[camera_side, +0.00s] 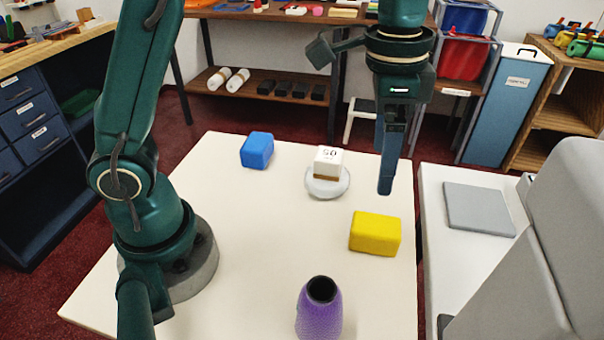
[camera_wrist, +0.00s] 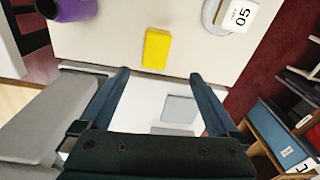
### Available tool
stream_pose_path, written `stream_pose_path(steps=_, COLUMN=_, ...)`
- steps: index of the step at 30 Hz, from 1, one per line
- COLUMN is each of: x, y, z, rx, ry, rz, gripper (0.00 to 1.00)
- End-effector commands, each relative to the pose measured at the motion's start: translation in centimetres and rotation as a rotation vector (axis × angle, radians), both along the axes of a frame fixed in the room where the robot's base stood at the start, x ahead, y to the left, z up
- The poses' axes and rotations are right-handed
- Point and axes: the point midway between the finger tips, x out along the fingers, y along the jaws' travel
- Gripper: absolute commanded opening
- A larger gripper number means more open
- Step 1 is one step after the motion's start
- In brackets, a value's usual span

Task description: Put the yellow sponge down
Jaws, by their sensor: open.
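The yellow sponge (camera_side: 375,233) rests flat on the white table, near its right edge. It also shows in the wrist view (camera_wrist: 157,48), beyond the fingertips and clear of them. My gripper (camera_side: 386,190) hangs pointing down above the right side of the table, higher than the sponge and apart from it. In the wrist view its two fingers (camera_wrist: 158,75) are spread wide with nothing between them.
A purple vase (camera_side: 320,312) stands at the table's front. Across a gap, a second white surface (camera_side: 450,277) holds a grey pad (camera_side: 479,208).

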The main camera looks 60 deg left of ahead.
Motion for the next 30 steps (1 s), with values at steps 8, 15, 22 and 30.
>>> stream_pose_path(steps=8, x=-5.3, y=4.2, z=3.1, rx=-0.061, ry=-0.165, rz=0.268, gripper=0.96)
stream_pose_path(steps=15, x=-10.2, y=6.7, z=2.5, rx=-0.121, ry=-0.304, rz=0.492, gripper=0.96)
stream_pose_path(steps=22, x=-13.0, y=7.8, z=0.7, rx=-0.163, ry=-0.388, rz=0.630, gripper=0.96)
stream_pose_path(steps=30, x=-13.5, y=7.9, z=0.1, rx=-0.172, ry=-0.406, rz=0.661, gripper=0.96)
